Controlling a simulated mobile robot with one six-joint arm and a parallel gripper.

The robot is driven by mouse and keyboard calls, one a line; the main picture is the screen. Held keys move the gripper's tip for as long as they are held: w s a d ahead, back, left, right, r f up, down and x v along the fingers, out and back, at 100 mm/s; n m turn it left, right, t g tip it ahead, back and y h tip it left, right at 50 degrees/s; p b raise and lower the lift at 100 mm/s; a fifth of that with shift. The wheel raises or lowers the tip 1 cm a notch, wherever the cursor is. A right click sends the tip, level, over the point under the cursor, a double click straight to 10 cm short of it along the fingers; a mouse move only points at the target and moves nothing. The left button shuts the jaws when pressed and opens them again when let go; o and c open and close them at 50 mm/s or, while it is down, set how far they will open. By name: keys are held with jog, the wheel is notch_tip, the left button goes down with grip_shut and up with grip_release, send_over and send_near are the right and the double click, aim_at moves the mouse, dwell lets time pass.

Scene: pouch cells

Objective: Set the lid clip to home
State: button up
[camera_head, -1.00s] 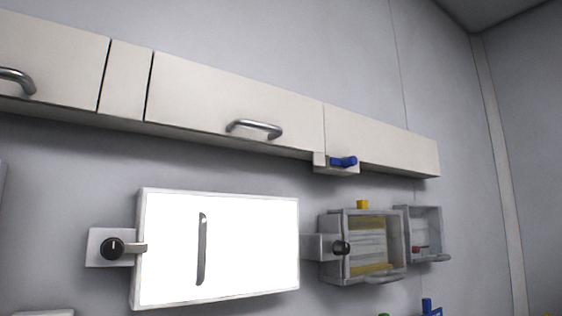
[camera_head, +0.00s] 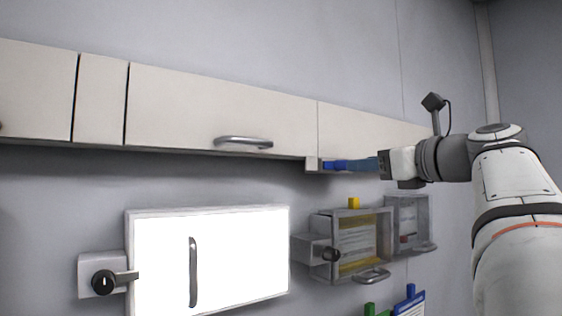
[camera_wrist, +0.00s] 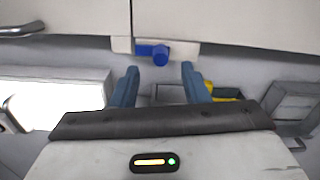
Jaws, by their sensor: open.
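A blue lever-like clip (camera_head: 333,165) sits on a pale bracket (camera_head: 312,165) under the lower edge of the wall cabinet; I take it as the lid clip, though no label shows. In the wrist view the clip (camera_wrist: 153,53) points left, with a round blue end at its right. My gripper (camera_head: 356,165) has blue fingers and is open and empty. In the wrist view its fingertips (camera_wrist: 160,70) spread to either side of the clip, which lies ahead between them. I see no contact. In the head view the fingers partly overlap the clip's right side.
The cabinet (camera_head: 220,110) runs just above the clip. Below are a bright white panel (camera_head: 250,255) with a handle, a black-knobbed latch (camera_head: 103,283) at its left, and a clear box (camera_head: 345,215) with another knob (camera_head: 331,255). A second box (camera_head: 425,205) hangs right.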

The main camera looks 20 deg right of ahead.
aim_at(338, 165)
jog(key=p+x, duration=0.1)
jog(key=x, duration=0.3)
jog(key=shift+w+a, duration=0.1)
jog(key=shift+w, duration=0.25)
jog(key=shift+c, duration=0.5)
grip_shut()
